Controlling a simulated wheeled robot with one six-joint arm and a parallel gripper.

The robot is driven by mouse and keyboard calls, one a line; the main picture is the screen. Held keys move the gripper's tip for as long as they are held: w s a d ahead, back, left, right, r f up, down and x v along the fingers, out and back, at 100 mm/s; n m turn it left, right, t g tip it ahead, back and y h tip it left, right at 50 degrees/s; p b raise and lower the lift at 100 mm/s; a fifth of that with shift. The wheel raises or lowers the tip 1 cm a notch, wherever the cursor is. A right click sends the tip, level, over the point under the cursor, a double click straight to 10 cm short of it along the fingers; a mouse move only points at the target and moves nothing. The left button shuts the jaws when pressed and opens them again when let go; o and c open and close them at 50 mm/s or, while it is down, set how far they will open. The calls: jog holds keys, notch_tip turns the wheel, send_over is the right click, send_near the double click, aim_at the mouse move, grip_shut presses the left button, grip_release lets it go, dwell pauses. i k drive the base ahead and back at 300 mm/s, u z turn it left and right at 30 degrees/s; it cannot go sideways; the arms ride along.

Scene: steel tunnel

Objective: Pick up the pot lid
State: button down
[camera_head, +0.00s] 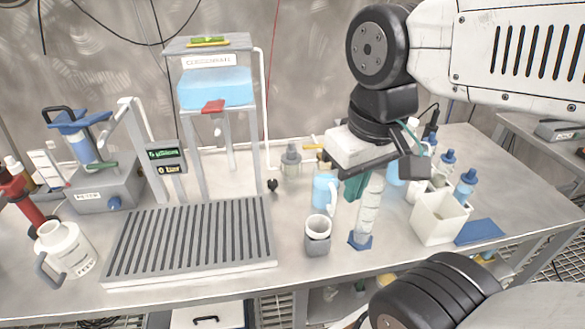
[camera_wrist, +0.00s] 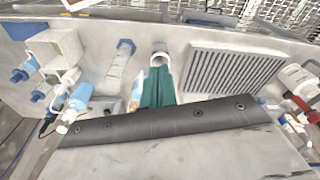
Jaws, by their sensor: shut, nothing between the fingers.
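I cannot make out a pot lid for certain in either view. My gripper (camera_head: 354,188) has teal fingers and hangs over the bench, near the blue mug (camera_head: 324,190) and the clear graduated cylinder (camera_head: 368,212). In the wrist view my gripper (camera_wrist: 157,86) is shut and empty, and its fingers point towards the small white-and-grey cup (camera_wrist: 160,58). That cup also stands upright in the head view (camera_head: 317,232). The fingers and wrist hide part of the bench behind them.
A slatted grey tray (camera_head: 190,240) fills the bench's front left. A white jug (camera_head: 65,250) stands left of it, and a frame with a blue tank (camera_head: 216,88) behind. A white square container (camera_head: 438,217) and blue-capped bottles (camera_head: 466,184) crowd the right.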

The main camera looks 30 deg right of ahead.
aim_at(291, 156)
jog(key=k, duration=1.05)
jog(key=u, duration=0.75)
jog(key=i, duration=0.85)
jog(key=z, duration=0.55)
jog(key=i, duration=0.5)
jog(key=z, duration=0.45)
